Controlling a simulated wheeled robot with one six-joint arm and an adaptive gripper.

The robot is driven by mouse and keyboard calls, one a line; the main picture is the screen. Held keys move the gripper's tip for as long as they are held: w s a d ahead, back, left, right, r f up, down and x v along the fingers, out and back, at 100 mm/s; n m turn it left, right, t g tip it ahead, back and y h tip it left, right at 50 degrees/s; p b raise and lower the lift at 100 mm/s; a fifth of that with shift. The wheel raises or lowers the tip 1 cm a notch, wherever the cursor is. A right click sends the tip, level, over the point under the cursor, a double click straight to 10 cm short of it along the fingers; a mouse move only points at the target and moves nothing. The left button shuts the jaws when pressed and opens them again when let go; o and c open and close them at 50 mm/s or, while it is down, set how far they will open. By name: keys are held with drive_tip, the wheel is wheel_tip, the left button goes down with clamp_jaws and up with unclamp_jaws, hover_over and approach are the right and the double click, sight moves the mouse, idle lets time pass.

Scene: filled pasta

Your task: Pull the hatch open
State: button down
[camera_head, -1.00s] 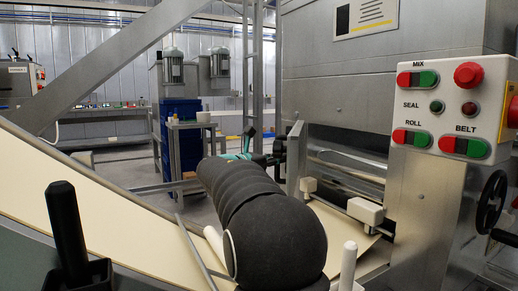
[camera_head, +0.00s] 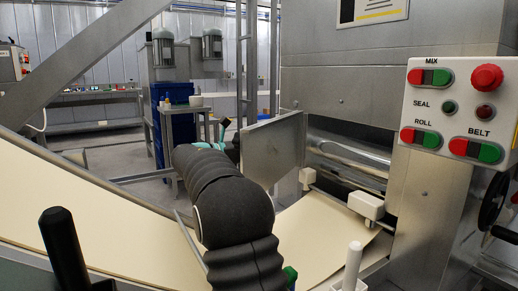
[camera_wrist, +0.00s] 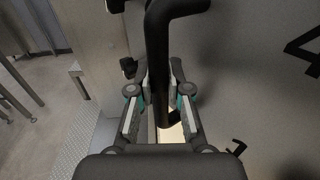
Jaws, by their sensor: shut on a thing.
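The hatch (camera_head: 272,150) is a flat grey metal panel on the machine's front. It stands swung out, showing its broad inner face in the head view, with the opening and a shiny roller to its right. In the wrist view the hatch's grey face (camera_wrist: 245,95) carries a black figure 4. A black bent bar handle (camera_wrist: 158,60) runs down from the top between the fingers. My gripper (camera_wrist: 160,95) is shut on this handle. In the head view my gripper is mostly hidden behind my dark sleeved arm and the hatch; only teal bits show.
The control box (camera_head: 464,108) with red and green buttons hangs at right. A cream dough sheet (camera_head: 318,240) runs out below the opening, beside a white block (camera_head: 366,204). A blue cabinet and small table (camera_head: 188,125) stand behind. Floor shows at left in the wrist view.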

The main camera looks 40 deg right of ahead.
drive_tip(key=shift+d+r, duration=0.15)
drive_tip(key=shift+d, duration=0.05)
drive_tip(key=c, duration=1.4)
unclamp_jaws()
drive_tip(key=shift+c, duration=0.2)
drive_tip(key=o, duration=0.3)
drive_tip(key=shift+s+d, duration=0.1)
drive_tip(key=shift+d, duration=0.15)
drive_tip(key=shift+o, duration=0.2)
drive_tip(key=shift+w+a, duration=0.2)
drive_tip(key=shift+a, duration=0.5)
drive_tip(key=w+a, duration=0.1)
drive_tip(key=a, duration=1)
drive_tip(key=shift+w, duration=0.2)
